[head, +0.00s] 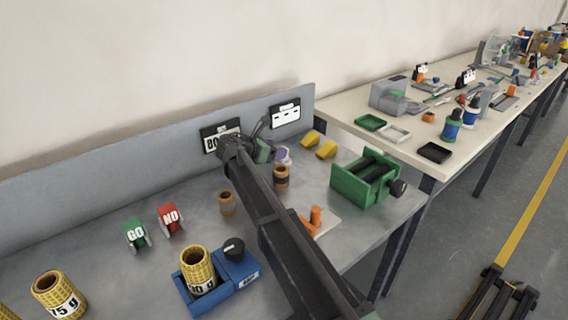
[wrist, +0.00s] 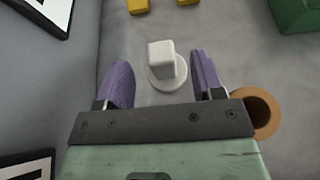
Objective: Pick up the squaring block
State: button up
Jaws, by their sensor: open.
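The squaring block (wrist: 161,56) looks like a white block on a round white base, standing upright on the grey bench. In the wrist view it sits just ahead of and between the two purple fingers of my gripper (wrist: 163,75), which are apart with bare bench showing on both sides of it. Nothing is held. In the head view my gripper (head: 279,152) is near the back of the bench, and the white block is mostly hidden by the fingers there.
A brown ring-shaped roll (wrist: 263,113) stands close to the right finger. Yellow wedges (head: 326,149) and a green vise (head: 366,179) lie to the right. A grey back panel (head: 120,147) carries display signs. Several yellow mesh rolls (head: 197,271) stand at the front left.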

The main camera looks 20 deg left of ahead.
jog(key=b+x, duration=0.2)
jog(key=x, duration=0.4)
jog(key=shift+s+f, duration=0.1)
jog(key=shift+f, duration=0.05)
grip_shut()
